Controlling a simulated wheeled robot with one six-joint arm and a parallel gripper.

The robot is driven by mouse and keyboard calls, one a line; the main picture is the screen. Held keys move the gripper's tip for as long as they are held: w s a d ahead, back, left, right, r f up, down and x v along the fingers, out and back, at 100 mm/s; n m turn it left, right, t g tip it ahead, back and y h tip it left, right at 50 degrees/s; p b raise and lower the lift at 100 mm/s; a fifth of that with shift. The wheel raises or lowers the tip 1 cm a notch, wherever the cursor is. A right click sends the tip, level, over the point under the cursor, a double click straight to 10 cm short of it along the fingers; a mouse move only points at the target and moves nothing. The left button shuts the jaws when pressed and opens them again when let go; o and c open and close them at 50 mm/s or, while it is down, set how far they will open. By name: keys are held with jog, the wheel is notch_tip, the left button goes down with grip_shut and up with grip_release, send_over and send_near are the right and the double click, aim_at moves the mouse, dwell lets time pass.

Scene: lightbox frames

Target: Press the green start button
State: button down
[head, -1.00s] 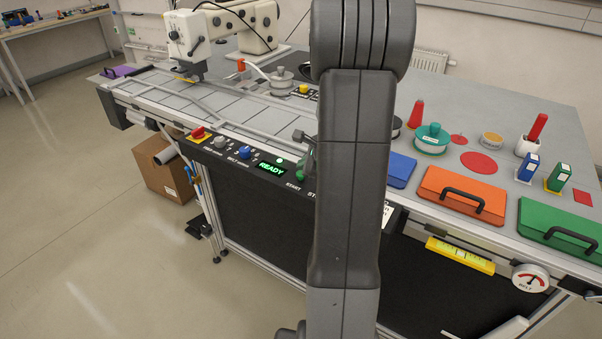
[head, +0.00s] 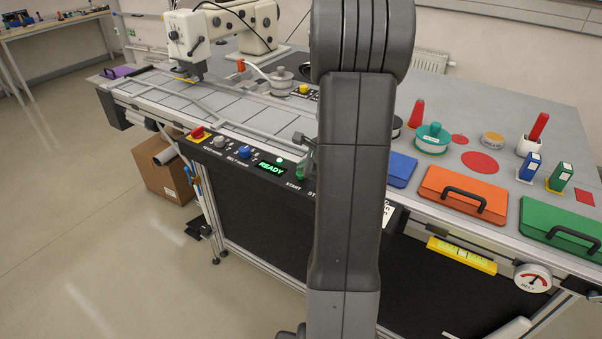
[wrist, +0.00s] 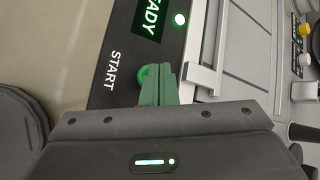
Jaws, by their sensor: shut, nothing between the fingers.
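The green start button (head: 300,173) sits on the black control panel along the bench's front edge, above the word START. In the wrist view the button (wrist: 144,76) is partly covered by my fingers. My gripper (wrist: 160,70) is shut and empty, its greenish fingertips right at the button, overlapping its right side. I cannot tell whether they touch it. In the head view my gripper (head: 309,157) shows only as a sliver beside the button; my arm hides the rest.
The display (head: 271,168) reads READY in green, with a lit green lamp (head: 280,160) above it. A blue knob (head: 243,152) and a red-and-yellow switch (head: 198,133) are farther left. A grey metal bracket (wrist: 204,78) stands close right of my fingers in the wrist view.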

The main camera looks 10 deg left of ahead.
jog(key=shift+f+b, duration=0.35)
jog(key=shift+f, duration=0.05)
dwell(0.5)
jog(key=shift+r+p, duration=0.85)
jog(key=shift+r, duration=0.1)
jog(key=shift+r+p, duration=2.1)
jog(key=shift+r, duration=0.35)
